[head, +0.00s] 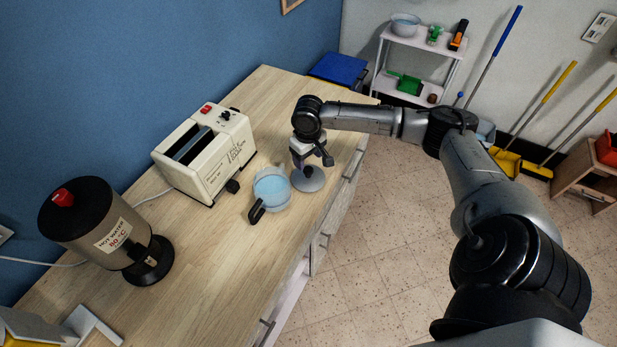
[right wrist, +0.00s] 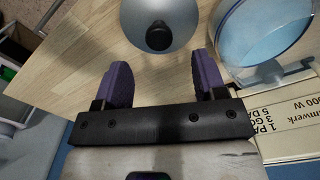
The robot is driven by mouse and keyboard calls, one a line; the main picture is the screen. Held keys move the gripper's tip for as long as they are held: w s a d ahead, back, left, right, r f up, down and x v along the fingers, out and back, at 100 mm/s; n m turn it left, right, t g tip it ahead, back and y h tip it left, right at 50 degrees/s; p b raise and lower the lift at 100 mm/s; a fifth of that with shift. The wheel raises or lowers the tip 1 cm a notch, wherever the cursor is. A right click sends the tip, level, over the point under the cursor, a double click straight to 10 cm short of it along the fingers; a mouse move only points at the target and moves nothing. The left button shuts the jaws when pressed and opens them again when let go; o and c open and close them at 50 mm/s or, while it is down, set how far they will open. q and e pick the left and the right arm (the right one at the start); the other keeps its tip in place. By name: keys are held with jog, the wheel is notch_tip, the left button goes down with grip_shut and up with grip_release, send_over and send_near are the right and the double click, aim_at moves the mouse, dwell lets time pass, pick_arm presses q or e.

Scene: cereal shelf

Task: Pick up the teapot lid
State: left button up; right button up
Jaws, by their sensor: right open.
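The teapot lid (head: 308,181) is a pale grey disc with a black knob, lying on the wooden counter beside the teapot. In the right wrist view the lid (right wrist: 160,14) is at the top, its knob lined up with the gap between my fingers. The glass teapot (head: 271,188) holds bluish water, has a black handle and shows no lid on it; it also shows in the right wrist view (right wrist: 262,38). My right gripper (head: 312,163) is open and empty, its purple fingers (right wrist: 163,75) just short of the knob and partly hiding the lid in the head view. My left gripper is not in view.
A cream toaster (head: 208,153) stands behind the teapot against the blue wall. A hot water urn (head: 97,222) stands further left.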

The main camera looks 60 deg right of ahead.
aim_at(308, 169)
jog(key=shift+f+b, duration=0.3)
jog(key=shift+f, duration=3.1)
jog(key=shift+c, duration=0.5)
jog(key=c, duration=0.9)
